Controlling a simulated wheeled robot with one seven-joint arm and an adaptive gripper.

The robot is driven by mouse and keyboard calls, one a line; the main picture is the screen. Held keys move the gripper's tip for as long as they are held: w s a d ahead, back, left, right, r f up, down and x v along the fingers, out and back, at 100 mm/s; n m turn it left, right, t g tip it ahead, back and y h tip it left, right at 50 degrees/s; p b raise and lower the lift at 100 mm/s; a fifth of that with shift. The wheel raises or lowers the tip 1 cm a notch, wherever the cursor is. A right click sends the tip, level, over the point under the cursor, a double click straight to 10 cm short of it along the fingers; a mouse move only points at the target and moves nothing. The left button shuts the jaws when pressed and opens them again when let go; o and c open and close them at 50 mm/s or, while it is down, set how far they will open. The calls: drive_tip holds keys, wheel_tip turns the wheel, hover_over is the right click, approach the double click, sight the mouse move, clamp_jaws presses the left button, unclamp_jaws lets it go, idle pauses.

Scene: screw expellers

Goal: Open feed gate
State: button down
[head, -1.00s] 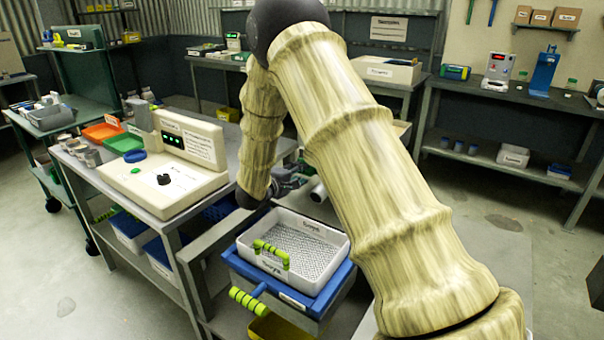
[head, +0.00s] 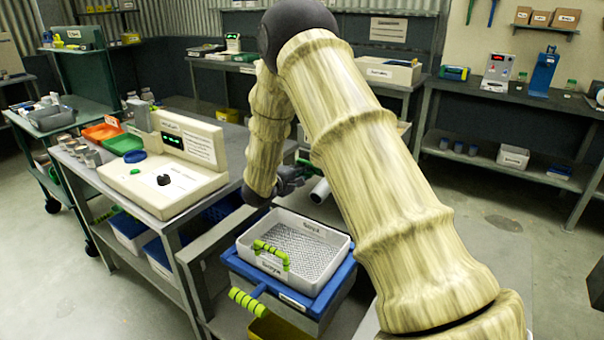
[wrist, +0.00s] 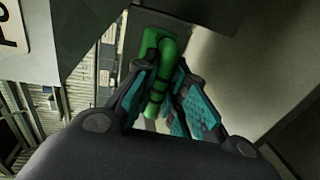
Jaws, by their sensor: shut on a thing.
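The gripper is shut on this handle. It appears to be the feed gate's handle, but the gate itself cannot be made out. In the head view my gripper (head: 292,178) is small, dark and partly hidden by my arm, behind the white mesh tray. A bit of green shows just above it, beside a pale tube (head: 320,190).
A white mesh-bottomed tray (head: 342,243) with a green handle sits on a blue-rimmed box (head: 312,300) in front. To the left, a bench holds a cream control unit (head: 140,190) with a black knob. In the wrist view grey panels lie close around the handle.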

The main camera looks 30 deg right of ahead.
drive_tip(key=shift+s+a, duration=0.1)
drive_tip(key=p+v, duration=0.1)
drive_tip(key=v, duration=0.1)
drive_tip(key=f+p+v, duration=0.1)
drive_tip(key=p+v, duration=0.1)
drive_tip(key=shift+s+a, duration=0.1)
drive_tip(key=c, duration=1.5)
unclamp_jaws()
drive_tip(key=shift+r, duration=0.1)
drive_tip(key=shift+o, duration=0.2)
drive_tip(key=v, duration=1.2)
